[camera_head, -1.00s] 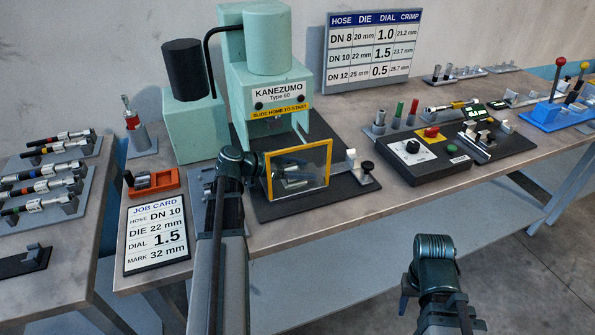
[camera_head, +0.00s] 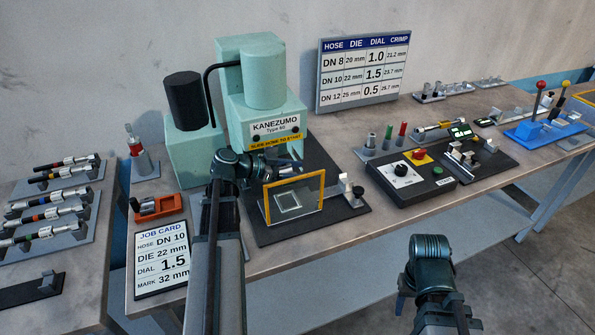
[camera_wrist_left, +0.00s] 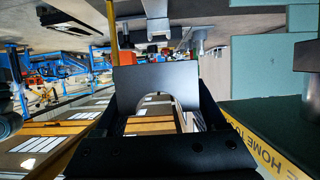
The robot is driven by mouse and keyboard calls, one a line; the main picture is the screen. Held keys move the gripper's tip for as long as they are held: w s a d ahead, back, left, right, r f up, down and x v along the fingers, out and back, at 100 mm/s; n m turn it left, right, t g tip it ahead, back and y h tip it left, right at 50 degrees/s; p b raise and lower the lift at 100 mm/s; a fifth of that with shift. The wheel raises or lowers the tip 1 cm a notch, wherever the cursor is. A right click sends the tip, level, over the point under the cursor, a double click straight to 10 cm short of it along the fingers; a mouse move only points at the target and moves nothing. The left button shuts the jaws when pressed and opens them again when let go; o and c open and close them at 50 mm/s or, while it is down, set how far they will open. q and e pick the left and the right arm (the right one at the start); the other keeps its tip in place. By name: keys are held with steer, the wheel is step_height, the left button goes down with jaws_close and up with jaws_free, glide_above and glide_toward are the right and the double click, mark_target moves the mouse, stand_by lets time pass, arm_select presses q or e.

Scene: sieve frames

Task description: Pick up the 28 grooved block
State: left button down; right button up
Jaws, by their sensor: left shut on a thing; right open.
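My left gripper (camera_head: 288,161) is in front of the green press (camera_head: 262,110), just above the yellow-framed clear guard (camera_head: 322,190). It is shut on a dark grey grooved block (camera_wrist_left: 127,83). In the left wrist view the block sits between the two fingers and its half-round groove shows. No number can be read on it, so I cannot tell whether it is the 28. In the head view the block is too dark to make out. My right gripper (camera_head: 401,298) is open and empty, low at the front, away from the bench.
The job card (camera_head: 162,258) lies at the front left, beside an orange holder (camera_head: 160,207) with grey pieces. A black control box (camera_head: 408,180) stands to the right. A side table with hose pieces on a grey rack (camera_head: 95,205) is at far left.

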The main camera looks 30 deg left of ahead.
step_height(320, 180, up, 8)
steer(key=p, duration=0.7)
steer(key=shift+r, duration=0.25)
